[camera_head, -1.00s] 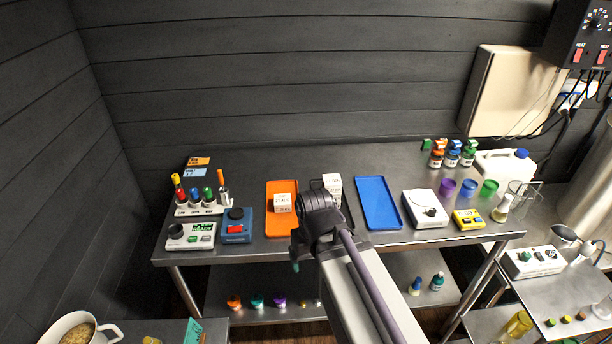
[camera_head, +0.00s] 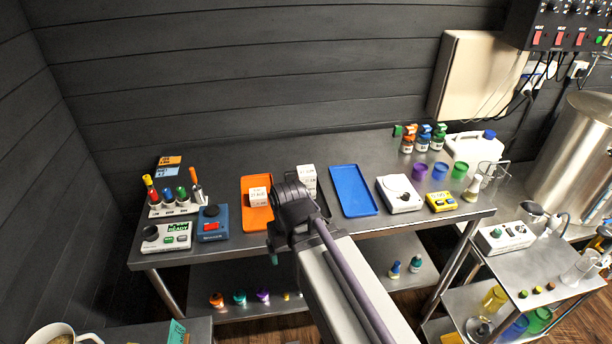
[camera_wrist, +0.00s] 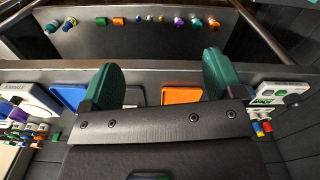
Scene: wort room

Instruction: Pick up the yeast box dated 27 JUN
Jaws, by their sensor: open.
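In the head view, a stack of white boxes (camera_head: 306,180) stands on the steel bench between the orange tray and the blue tray, partly behind my arm. Another small white box (camera_head: 259,196) sits on the orange tray (camera_head: 257,220). The boxes carry printed labels, too small to read a date with certainty. My gripper (camera_wrist: 162,82) shows in the wrist view with its two green fingers wide apart and nothing between them. In the head view my wrist is in front of the bench's front edge, close to the boxes, and hides part of the bench.
A blue tray (camera_head: 354,190) lies right of the stack, then a white scale (camera_head: 399,194) and a yellow device (camera_head: 441,202). A blue device (camera_head: 213,223) and a tube rack (camera_head: 174,208) stand at left. Small bottles (camera_head: 394,270) stand on the lower shelf.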

